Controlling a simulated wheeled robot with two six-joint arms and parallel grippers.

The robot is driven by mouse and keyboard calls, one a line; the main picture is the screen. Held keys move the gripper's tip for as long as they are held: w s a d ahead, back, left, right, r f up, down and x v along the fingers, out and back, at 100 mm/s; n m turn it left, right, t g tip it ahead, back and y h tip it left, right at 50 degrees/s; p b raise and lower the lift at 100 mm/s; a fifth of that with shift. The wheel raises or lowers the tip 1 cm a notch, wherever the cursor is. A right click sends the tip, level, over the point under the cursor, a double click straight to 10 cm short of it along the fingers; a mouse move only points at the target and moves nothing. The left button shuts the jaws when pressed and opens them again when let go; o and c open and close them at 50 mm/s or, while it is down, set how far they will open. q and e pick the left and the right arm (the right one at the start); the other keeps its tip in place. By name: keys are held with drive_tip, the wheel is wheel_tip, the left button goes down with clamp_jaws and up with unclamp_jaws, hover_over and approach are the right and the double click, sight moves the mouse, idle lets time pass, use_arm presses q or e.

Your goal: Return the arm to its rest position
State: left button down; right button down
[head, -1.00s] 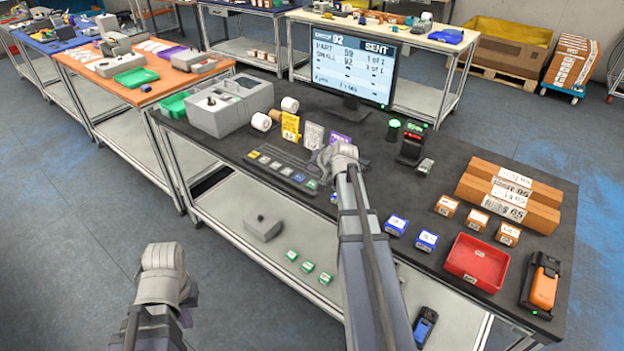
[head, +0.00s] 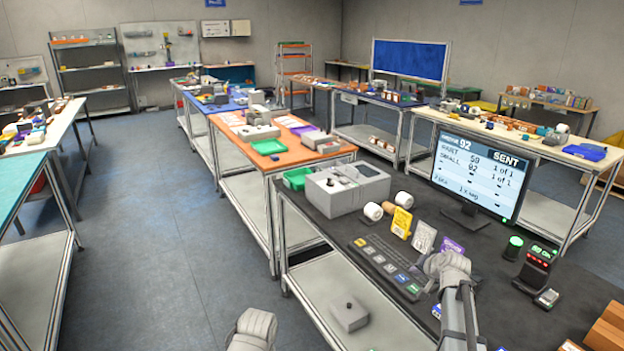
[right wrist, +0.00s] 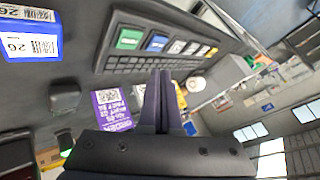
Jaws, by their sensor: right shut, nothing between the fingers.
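In the right wrist view my right gripper (right wrist: 163,78) is shut and empty, its two dark fingers together. In the head view my right arm (head: 462,300) rises from the bottom edge, and its end is over the black table (head: 405,312) beside the keyboard (head: 387,268) and the purple card (head: 452,246). My fingers are hidden behind the wrist there. My left arm (head: 253,330) shows only as a grey wrist at the bottom edge, left of the table. Its fingers cannot be made out.
A monitor (head: 478,178) reading SENT stands behind my right arm, with a scanner stand (head: 535,268) to its right. Yellow (head: 401,222) and white cards stand near my wrist. A grey box (head: 345,190) sits at the table's far left. The floor at left is clear.

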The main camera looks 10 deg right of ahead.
drive_tip(key=s+a+f+n+g+y, duration=0.1)
drive_tip(key=s+a+f+n, duration=0.1)
drive_tip(key=a, duration=0.6)
drive_tip(key=s+a+f+n+g+y, duration=0.1)
drive_tip(key=s+a+n+g, duration=0.1)
drive_tip(key=a, duration=0.6)
drive_tip(key=s+a+f+n+g+h, duration=0.3)
drive_tip(key=s+a+n+g, duration=0.3)
drive_tip(key=s+a, duration=1.3)
drive_tip(key=s+n, duration=0.2)
drive_tip(key=s, duration=0.1)
drive_tip(key=shift+a+n, duration=0.35)
drive_tip(key=shift+n, duration=0.05)
drive_tip(key=shift+s+f, duration=0.1)
